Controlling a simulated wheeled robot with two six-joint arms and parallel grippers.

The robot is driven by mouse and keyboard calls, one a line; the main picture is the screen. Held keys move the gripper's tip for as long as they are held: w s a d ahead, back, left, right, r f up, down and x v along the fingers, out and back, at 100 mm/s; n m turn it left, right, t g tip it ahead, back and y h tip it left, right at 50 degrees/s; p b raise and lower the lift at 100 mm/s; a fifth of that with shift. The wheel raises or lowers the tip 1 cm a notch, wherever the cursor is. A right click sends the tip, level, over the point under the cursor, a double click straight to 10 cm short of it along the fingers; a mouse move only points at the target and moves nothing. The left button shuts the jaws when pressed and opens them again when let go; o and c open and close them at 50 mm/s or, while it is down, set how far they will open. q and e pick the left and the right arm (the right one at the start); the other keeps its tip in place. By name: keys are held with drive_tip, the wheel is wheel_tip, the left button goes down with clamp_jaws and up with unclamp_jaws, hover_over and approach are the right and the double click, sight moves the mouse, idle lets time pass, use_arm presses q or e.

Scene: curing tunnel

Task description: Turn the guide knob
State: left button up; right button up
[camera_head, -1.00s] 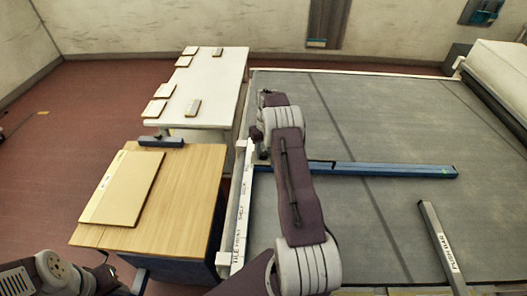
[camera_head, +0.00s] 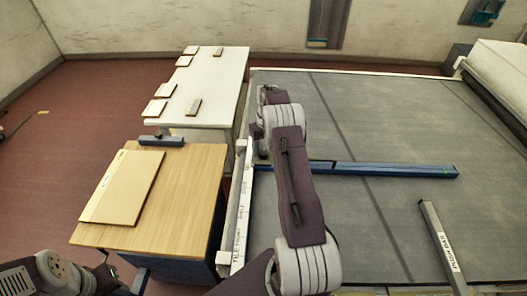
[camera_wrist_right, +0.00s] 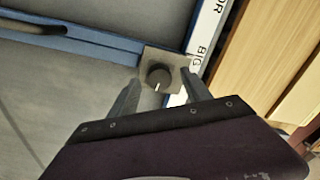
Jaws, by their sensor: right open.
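The guide knob (camera_wrist_right: 160,77) is a small dark round knob with a white pointer line, on a square grey plate (camera_wrist_right: 153,56) in the right wrist view. The pointer line is towards the bottom of the picture. My right gripper (camera_wrist_right: 161,82) is open, with one finger on either side of the knob; I cannot tell whether they touch it. In the head view my right arm hides the knob. My left arm (camera_head: 62,272) comes in at the lower left, and its jaws cannot be made out.
A blue guide bar (camera_head: 385,170) lies across the grey belt (camera_head: 420,125). A white lettered rail (camera_head: 238,215) edges the belt. A wooden table (camera_head: 185,190) holds a flat board (camera_head: 125,188); a white table (camera_head: 215,105) behind holds several small tiles. A grey push bar (camera_head: 440,245) lies right.

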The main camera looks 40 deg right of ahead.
sight(265, 153)
wheel_tip(265, 153, up, 8)
drive_tip(key=shift+d+b, duration=0.15)
drive_tip(key=shift+b, duration=0.3)
drive_tip(key=shift+s, duration=0.1)
